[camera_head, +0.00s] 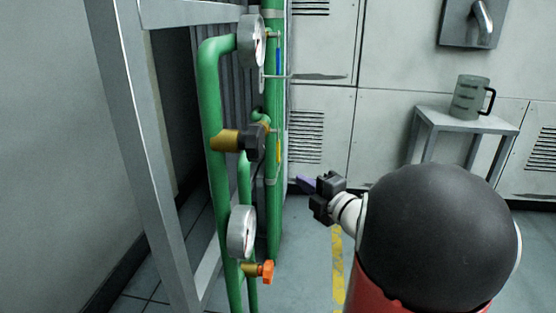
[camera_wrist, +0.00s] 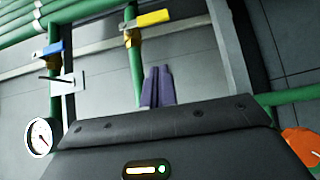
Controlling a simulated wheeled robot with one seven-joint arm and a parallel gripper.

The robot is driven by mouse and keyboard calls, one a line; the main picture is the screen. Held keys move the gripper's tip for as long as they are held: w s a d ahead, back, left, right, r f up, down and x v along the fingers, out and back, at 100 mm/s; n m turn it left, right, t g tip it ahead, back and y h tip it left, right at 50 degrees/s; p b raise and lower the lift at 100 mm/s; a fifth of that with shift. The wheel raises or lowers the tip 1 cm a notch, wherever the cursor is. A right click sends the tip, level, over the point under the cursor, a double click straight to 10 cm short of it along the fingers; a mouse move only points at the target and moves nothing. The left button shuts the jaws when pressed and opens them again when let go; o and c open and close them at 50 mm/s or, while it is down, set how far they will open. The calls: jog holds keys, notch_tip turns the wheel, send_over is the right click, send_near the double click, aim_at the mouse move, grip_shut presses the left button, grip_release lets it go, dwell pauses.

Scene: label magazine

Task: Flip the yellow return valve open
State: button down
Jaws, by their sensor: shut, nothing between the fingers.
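The yellow valve handle (camera_wrist: 153,18) sits on a brass valve body (camera_wrist: 131,38) on a green pipe, at the top of the wrist view. There it sticks out to the right, across the pipe. In the head view it is a thin yellow strip (camera_head: 278,152) at the right side of the green pipes. My gripper (camera_wrist: 157,88) has purple fingers, shut together and empty. They are below the yellow handle in the wrist view, apart from it. In the head view my gripper (camera_head: 306,184) is to the right of the pipes, slightly lower than the yellow strip.
A blue handle (camera_wrist: 52,48) is on a neighbouring pipe, with a white tag below it. Gauges (camera_head: 241,231), a brass fitting (camera_head: 225,140) and an orange knob (camera_head: 266,271) crowd the green pipes. A grey frame post (camera_head: 160,200) stands left. A small table (camera_head: 465,120) holds a jug (camera_head: 470,97).

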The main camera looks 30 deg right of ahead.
jog(key=b, duration=0.2)
send_near(278, 151)
jog(key=w+a+f, duration=0.1)
jog(key=w+a, duration=0.2)
jog(key=a, duration=0.1)
jog(key=w, duration=0.1)
jog(key=w+d, duration=0.1)
jog(key=w, duration=0.1)
jog(key=shift+w+d, duration=0.25)
jog(key=shift+d, duration=0.15)
jog(key=shift+d, duration=0.1)
